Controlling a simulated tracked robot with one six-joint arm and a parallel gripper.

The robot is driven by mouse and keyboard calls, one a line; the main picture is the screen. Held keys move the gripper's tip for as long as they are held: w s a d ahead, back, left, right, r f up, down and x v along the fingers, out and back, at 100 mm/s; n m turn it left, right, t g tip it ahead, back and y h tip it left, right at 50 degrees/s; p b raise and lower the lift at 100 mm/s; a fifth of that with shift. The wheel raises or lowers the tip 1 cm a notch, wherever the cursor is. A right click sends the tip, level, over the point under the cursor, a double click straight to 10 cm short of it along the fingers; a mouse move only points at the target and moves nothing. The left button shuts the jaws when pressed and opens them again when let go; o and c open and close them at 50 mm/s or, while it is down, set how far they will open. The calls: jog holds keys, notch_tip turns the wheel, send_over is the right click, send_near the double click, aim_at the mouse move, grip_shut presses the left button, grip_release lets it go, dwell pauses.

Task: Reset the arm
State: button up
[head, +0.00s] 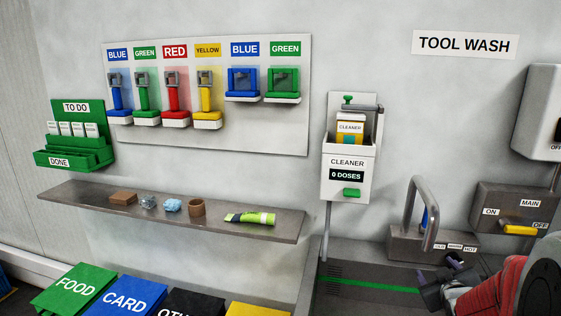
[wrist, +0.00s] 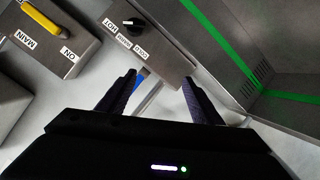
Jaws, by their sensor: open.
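My gripper (head: 438,272) is at the lower right of the head view, over the sink and just in front of the tap. In the wrist view my gripper (wrist: 160,80) is open, its two dark fingers apart with nothing held between them. The tap's base block (wrist: 150,40) with its temperature knob lies beyond the fingertips. A blue part and a pale pipe show between the fingers. My red arm link enters from the lower right of the head view.
The curved grey tap (head: 410,205) stands close to my gripper. The main switch box (head: 507,212) and a cleaner dispenser (head: 347,185) reading 0 doses are on the wall. A shelf (head: 90,200) holds several small items. Bins (head: 75,285) stand below. The sink (head: 350,300) has a green line.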

jog(key=s+a+r+m+g+y, duration=0.1)
jog(key=s+a+r+g+y, duration=0.1)
jog(key=s+a, duration=1.1)
jog(key=s+a+r+m+g+y, duration=0.1)
jog(key=s+a+g, duration=0.4)
jog(key=s+a, duration=0.8)
jog(key=a+r+y, duration=0.1)
jog(key=a+r, duration=0.1)
jog(key=a, duration=0.1)
jog(key=shift+a+r+m+y, duration=0.15)
jog(key=shift+r+m+y, duration=0.25)
jog(key=shift+s, duration=0.1)
